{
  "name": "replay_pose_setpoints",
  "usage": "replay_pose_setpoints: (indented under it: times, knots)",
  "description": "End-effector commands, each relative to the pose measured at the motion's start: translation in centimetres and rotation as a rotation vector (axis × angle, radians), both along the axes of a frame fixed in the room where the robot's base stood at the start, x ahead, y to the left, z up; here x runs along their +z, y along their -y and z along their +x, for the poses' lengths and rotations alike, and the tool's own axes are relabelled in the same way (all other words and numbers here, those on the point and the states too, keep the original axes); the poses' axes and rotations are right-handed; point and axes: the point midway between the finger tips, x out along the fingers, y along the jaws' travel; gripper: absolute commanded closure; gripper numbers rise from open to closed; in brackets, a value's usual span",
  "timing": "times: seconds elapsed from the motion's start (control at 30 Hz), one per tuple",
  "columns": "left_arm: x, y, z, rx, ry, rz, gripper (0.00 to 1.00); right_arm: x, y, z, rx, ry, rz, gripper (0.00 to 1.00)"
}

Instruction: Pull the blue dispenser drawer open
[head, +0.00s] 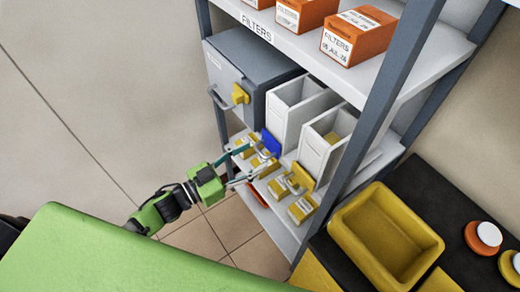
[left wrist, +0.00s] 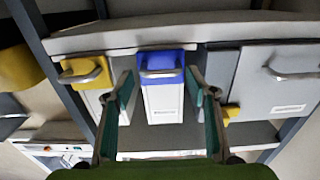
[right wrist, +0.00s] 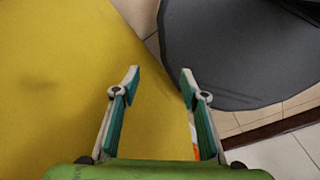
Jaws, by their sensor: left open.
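The blue dispenser drawer (left wrist: 162,63) has a blue front with a silver handle (left wrist: 160,71) on a white dispenser body. In the head view its blue front (head: 270,143) shows at the shelf edge. My left gripper (left wrist: 159,86) is open and faces the drawer, one finger to each side of the handle in the left wrist view. Nothing is between its fingers, and I cannot tell how far off the handle is. In the head view the left gripper (head: 248,165) is beside the shelf. My right gripper (right wrist: 160,75) is open and empty, away from the shelf.
A yellow drawer (left wrist: 84,70) is beside the blue one. A grey cabinet (head: 250,70) with a handle stands on the other side. A yellow tray (head: 350,215) sits on a dark counter at right.

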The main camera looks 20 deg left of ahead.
Motion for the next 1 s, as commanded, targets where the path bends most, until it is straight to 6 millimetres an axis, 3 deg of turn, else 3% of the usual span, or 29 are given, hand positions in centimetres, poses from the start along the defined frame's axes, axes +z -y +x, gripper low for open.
replay_pose_setpoints:
  times: [0.23, 0.6, 0.8, 1.0]
  knots:
    - [0.1, 1.8, 2.4, 0.001, 0.000, 0.000, 0.48, 0.7, 0.0, -0.2, 0.000, -0.003, -0.001, 0.60]
    - [0.0, 2.2, 2.8, 0.000, -0.001, 0.001, 0.48, 0.7, 0.0, -0.5, 0.000, -0.008, -0.001, 0.60]
    - [0.0, 2.2, 2.7, 0.000, -0.001, 0.001, 0.92, 0.7, 0.1, -0.5, 0.000, -0.009, -0.001, 0.60]
    - [-0.1, 1.1, 1.4, 0.000, -0.007, 0.001, 0.92, 1.2, 0.1, -0.5, 0.000, -0.009, -0.001, 0.60]
